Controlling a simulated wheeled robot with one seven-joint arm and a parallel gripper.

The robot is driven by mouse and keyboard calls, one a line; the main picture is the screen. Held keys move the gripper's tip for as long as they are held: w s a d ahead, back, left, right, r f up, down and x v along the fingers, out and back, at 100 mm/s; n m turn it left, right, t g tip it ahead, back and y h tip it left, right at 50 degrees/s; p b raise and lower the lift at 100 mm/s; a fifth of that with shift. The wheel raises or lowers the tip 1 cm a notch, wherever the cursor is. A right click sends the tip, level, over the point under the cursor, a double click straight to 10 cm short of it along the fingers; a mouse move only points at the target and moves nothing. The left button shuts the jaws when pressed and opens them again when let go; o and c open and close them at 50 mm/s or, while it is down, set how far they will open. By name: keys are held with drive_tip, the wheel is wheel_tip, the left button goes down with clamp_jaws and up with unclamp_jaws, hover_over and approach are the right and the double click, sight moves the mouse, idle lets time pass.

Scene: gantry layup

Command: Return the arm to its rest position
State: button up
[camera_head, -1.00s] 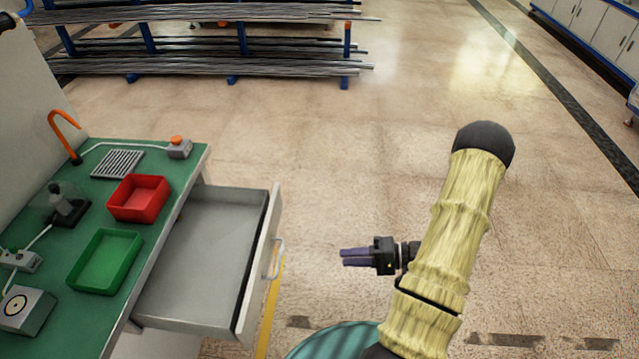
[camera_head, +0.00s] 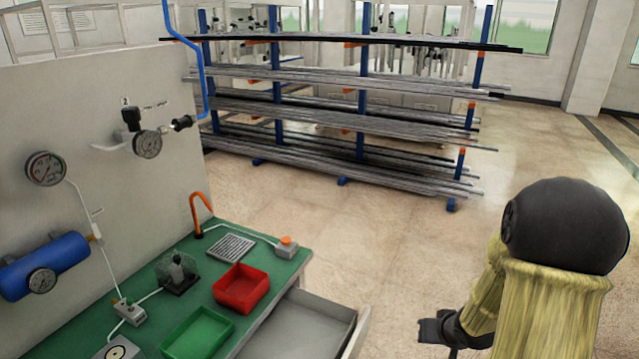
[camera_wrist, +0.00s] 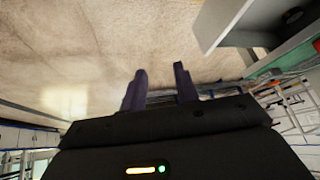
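My arm (camera_head: 550,310), in a pale yellow sleeve with a black rounded joint, is folded at the lower right of the head view. My gripper (camera_wrist: 160,70) shows in the wrist view with two dark purple fingers apart and nothing between them. In the head view only a dark part of its hand shows, low beside the sleeve. The gripper is over open floor, clear of the bench and the drawer.
A green-topped bench (camera_head: 145,340) stands at left with a red tray (camera_head: 241,289), a green tray (camera_head: 198,335) and gauges above. Its grey drawer (camera_head: 305,330) is pulled out. A rack of metal bars (camera_head: 350,125) stands behind. The floor between is clear.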

drive_tip(key=s+a+r+n+g+p, duration=0.1)
drive_tip(key=s+a+r+g+p, duration=0.2)
drive_tip(key=s+a+r, duration=0.7)
drive_tip(key=s+r, duration=0.1)
drive_tip(key=s, duration=0.1)
drive_tip(key=shift+s+a+g, duration=0.25)
drive_tip(key=shift+s+g, duration=0.1)
drive_tip(key=shift+g, duration=0.05)
drive_tip(key=shift+r, duration=0.1)
idle(1.0)
